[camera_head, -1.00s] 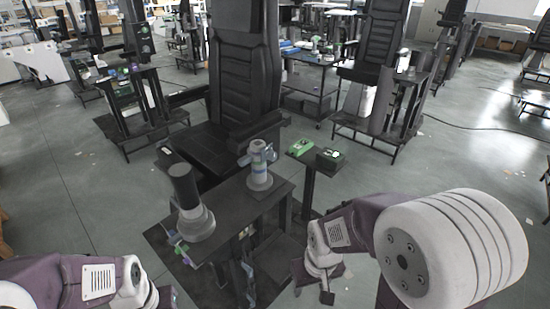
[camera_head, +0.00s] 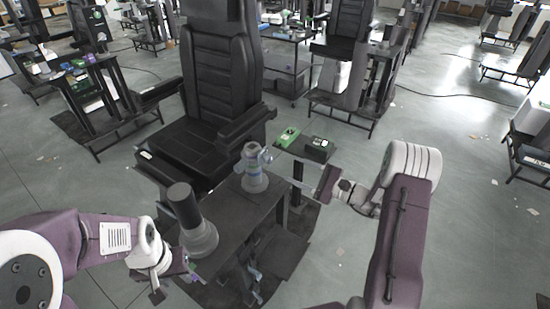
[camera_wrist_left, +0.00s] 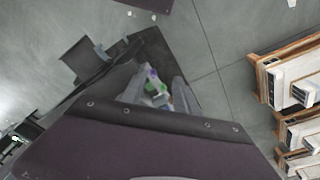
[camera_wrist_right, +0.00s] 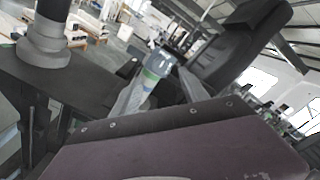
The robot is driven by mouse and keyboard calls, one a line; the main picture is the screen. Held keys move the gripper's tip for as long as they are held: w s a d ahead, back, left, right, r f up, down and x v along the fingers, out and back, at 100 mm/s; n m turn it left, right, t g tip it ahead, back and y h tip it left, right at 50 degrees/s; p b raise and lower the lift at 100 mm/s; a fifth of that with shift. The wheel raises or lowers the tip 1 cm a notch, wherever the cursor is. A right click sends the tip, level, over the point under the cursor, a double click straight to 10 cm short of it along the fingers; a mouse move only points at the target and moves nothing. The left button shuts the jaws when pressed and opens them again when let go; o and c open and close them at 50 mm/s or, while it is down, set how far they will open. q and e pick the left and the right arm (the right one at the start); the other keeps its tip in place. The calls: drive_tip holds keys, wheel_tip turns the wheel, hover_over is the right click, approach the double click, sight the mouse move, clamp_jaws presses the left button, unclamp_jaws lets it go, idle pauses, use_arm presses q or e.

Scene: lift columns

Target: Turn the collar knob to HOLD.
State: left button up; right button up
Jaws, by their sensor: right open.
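A small grey column (camera_head: 254,180) with a blue-banded collar (camera_head: 254,164) stands upright on the black table. A knob-like part (camera_head: 267,157) sticks out at the collar's right side. My right gripper (camera_head: 292,187) is open to the right of this column, pointing at it. In the right wrist view the column (camera_wrist_right: 157,66), with blue and green bands, shows between the spread fingers; I cannot tell any contact. The HOLD mark is too small to read. My left gripper (camera_head: 190,267) is low at the table's front left; its fingers stand apart in the left wrist view (camera_wrist_left: 157,92).
A larger column with a black top (camera_head: 183,205) stands front left on the black table (camera_head: 235,215). A side stand holds a green device (camera_head: 288,137) and a black box (camera_head: 319,149). A black chair (camera_head: 215,100) is behind. Small coloured items (camera_wrist_left: 155,88) lie beyond my left fingers.

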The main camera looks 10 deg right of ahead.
sight(272, 160)
drive_tip(key=p+x, duration=0.2)
drive_tip(key=x, duration=0.5)
drive_tip(key=shift+w+a, duration=0.1)
drive_tip(key=shift+w, duration=0.15)
drive_tip(key=shift+w+a, duration=0.3)
drive_tip(key=shift+a, duration=0.2)
drive_tip(key=shift+w+a+f, duration=0.1)
drive_tip(key=shift+w+f, duration=0.05)
drive_tip(key=shift+w, duration=0.05)
clamp_jaws()
